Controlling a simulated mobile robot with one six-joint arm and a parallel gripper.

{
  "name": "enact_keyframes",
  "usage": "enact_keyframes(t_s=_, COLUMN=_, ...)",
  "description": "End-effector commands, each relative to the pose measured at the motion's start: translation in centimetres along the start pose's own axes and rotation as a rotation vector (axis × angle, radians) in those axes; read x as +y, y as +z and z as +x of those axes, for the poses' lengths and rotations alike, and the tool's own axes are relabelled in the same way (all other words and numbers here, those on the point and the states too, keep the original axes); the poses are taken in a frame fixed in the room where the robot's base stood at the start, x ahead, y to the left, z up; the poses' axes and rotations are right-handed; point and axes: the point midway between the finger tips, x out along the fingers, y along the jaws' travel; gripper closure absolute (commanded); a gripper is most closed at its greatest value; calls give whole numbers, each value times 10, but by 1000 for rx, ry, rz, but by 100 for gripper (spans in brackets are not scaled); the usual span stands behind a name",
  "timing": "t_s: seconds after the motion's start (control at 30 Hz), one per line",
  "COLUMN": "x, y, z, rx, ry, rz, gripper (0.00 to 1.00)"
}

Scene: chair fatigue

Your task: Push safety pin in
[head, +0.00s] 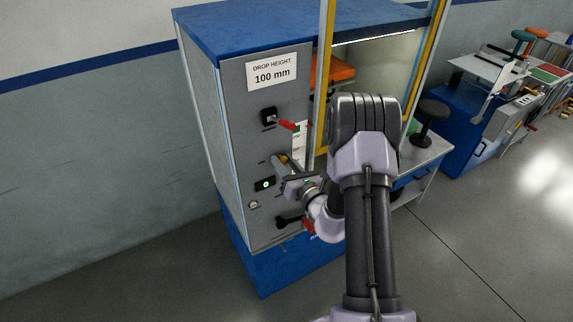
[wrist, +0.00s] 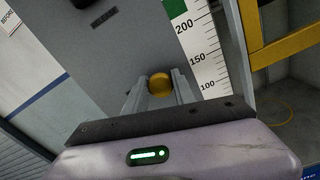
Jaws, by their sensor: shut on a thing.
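The safety pin's round yellow knob (wrist: 160,84) sits between the two fingers of my gripper (wrist: 160,92) in the wrist view. My gripper is shut on it, close to the grey front panel (head: 233,130) of the blue-topped test machine. In the head view my gripper (head: 289,164) is at the panel's right part, below the red-tipped lever, with a bit of yellow showing at its fingers. The pin's shaft and its hole are hidden, so I cannot tell how deep the pin is.
A red-tipped lever (head: 287,124) sticks out above my gripper, and a black handle (head: 287,221) is below it. A height scale (wrist: 200,55) runs beside the fingers. A yellow frame (head: 325,80) stands to the right. Open floor (head: 150,270) lies at the left.

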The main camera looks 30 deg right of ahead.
Motion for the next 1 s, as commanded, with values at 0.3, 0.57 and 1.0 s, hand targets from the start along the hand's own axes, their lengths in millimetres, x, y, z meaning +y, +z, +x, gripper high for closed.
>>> enact_keyframes(t_s=0.3, x=0, y=1, z=2, rx=-4, ry=0, rz=-3, gripper=57)
enact_keyframes(t_s=0.57, x=0, y=0, z=2, rx=-2, ry=0, rz=-2, gripper=47)
enact_keyframes(t_s=1.0, x=-3, y=-2, z=-69, rx=0, ry=-7, rz=2, gripper=47)
